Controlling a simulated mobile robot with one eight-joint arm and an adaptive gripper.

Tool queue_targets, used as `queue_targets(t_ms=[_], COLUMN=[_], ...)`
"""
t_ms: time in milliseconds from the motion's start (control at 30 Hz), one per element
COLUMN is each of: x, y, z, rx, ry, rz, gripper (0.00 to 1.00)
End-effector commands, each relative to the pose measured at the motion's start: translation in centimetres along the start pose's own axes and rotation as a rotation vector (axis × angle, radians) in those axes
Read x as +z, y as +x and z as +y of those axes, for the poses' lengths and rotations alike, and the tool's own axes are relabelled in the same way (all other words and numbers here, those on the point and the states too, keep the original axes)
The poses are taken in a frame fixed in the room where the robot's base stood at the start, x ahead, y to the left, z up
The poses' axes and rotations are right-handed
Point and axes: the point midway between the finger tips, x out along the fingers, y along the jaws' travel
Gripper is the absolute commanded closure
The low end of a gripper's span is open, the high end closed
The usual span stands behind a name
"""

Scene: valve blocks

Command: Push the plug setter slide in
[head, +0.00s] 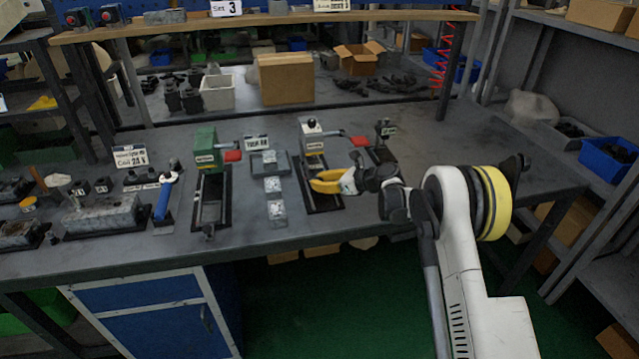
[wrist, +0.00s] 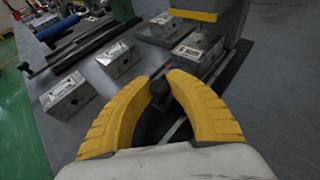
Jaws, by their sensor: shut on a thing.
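The grey-and-white press station (head: 312,140) with a red lever (head: 360,140) stands on the bench right of centre, on a dark base (head: 318,208). I take it to be the plug setter; its label is too small to read. My gripper (head: 316,182) is over the front part of this base. In the wrist view its yellow fingers are shut on a small dark knob (wrist: 159,89), apparently the slide's knob. Rails run beneath the fingers. A metal block (wrist: 197,52) sits under the yellow-edged press body (wrist: 196,15), beyond the fingertips. Most of the slide is hidden by the fingers.
A green press station (head: 205,150) with its own red lever stands to the left. Metal blocks (head: 275,208) lie in a row between the stations. A small dark stand (head: 383,140) is behind my wrist.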

Motion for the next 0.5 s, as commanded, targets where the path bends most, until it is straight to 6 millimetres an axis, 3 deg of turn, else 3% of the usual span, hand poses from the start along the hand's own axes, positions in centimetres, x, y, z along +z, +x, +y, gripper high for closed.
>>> queue_targets(t_ms=[33, 200, 233, 300, 500], x=[1.0, 1.03, 1.03, 1.01, 0.77], y=[-0.22, -0.27, -0.28, -0.27, -0.18], z=[-0.63, -0.66, -0.67, -0.65, -0.52], rx=[-0.015, -0.016, -0.016, -0.016, -0.013], ry=[0.01, 0.01, 0.01, 0.01, 0.008], rz=[-0.018, -0.018, -0.018, -0.017, -0.014], gripper=[1.0, 1.0, 0.77, 0.58, 0.58])
